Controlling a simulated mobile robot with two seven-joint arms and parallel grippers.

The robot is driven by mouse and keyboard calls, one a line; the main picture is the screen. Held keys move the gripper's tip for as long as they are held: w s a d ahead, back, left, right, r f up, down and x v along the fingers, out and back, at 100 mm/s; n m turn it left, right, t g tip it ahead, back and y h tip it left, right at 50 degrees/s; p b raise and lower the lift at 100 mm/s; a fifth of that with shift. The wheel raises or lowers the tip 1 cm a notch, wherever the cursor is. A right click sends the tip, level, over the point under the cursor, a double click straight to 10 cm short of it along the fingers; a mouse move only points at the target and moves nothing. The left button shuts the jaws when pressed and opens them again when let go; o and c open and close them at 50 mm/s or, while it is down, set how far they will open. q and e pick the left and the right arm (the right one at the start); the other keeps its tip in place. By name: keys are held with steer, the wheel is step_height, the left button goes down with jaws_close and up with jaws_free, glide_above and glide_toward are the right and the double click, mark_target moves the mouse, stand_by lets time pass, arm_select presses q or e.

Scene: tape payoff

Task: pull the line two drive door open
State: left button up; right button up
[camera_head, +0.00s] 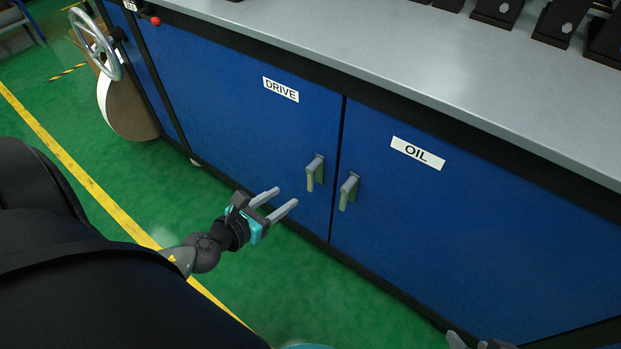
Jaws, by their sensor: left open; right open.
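The blue drive door (230,110) carries a white DRIVE label (281,89) and is shut, flush with the cabinet. Its grey and yellow-green handle (315,172) hangs near the door's right edge. My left gripper (283,201) is open and empty, below and left of that handle and apart from it. Its two grey fingers point up and right. My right gripper (478,343) shows only in part at the bottom edge, apart from the doors, with its fingers spread. No line number shows on the door.
The oil door (480,220) with its OIL label (418,152) and similar handle (348,191) adjoins on the right, shut. A grey worktop (400,60) overhangs both doors. A handwheel (95,43) stands at upper left. The green floor (310,290) before the cabinet is clear.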

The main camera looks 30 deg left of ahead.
mark_target(309, 181)
arm_select(q)
steer(key=b+x, duration=0.1)
steer(key=x, duration=0.9)
steer(key=shift+w+f, duration=0.1)
steer(key=shift+w, duration=0.2)
steer(key=shift+b+x, duration=0.45)
steer(key=shift+x, duration=0.55)
arm_select(e)
steer(key=shift+w+a+f+t+y, duration=0.15)
steer(key=shift+w+a+t+y, duration=0.3)
steer(key=shift+w+a+t, duration=0.45)
steer(key=shift+w+a+f+t+y, duration=0.15)
steer(key=shift+w+a+t+y, duration=0.45)
steer(key=shift+a, duration=0.5)
steer(key=shift+w, duration=0.15)
arm_select(q)
jaws_close()
